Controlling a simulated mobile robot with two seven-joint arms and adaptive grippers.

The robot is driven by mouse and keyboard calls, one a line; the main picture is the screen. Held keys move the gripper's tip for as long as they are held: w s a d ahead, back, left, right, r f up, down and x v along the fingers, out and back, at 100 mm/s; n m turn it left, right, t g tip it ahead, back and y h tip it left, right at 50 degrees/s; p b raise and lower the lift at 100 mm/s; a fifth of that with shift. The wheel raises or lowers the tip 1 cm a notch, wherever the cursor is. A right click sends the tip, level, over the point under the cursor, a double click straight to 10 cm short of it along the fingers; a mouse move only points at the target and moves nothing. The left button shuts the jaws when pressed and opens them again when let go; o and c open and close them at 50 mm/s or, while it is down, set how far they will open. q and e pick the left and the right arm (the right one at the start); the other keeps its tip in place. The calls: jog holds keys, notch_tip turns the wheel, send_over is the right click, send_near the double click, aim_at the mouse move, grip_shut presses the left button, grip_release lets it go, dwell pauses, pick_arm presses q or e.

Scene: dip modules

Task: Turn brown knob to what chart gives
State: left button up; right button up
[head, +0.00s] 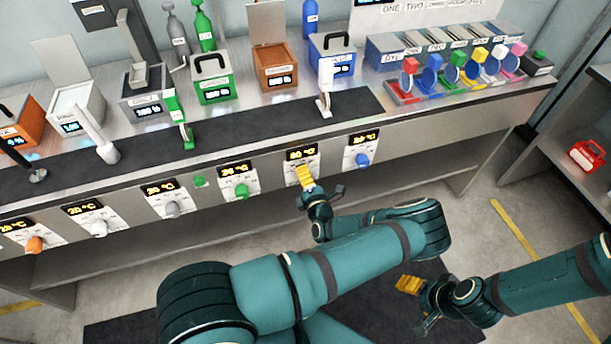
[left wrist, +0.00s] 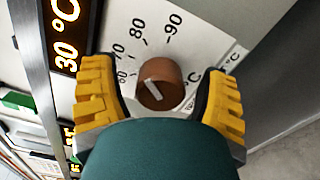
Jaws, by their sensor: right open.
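The brown knob (left wrist: 160,82) shows in the left wrist view on a white dial plate, with a pale pointer mark and printed numbers including 60, 70, 80 and 90. Its display (left wrist: 65,40) reads 30 °C. My left gripper (head: 305,176) is at this dial, open, its yellow fingers on either side of the knob with gaps. In the head view the gripper hides the knob. My right gripper (head: 409,285) is open and empty, low at the right. A white sign (head: 425,18) at the back is cut off and mostly unreadable.
The green knob (head: 242,191) and blue knob (head: 362,159) flank the brown one on the counter front. A brown tank (head: 276,77) stands above. Coloured scoops (head: 458,62) and bins are at the right. The floor before the counter is mostly free.

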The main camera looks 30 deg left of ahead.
pick_arm(q)
jog(key=shift+s, duration=0.1)
jog(key=v, duration=1.2)
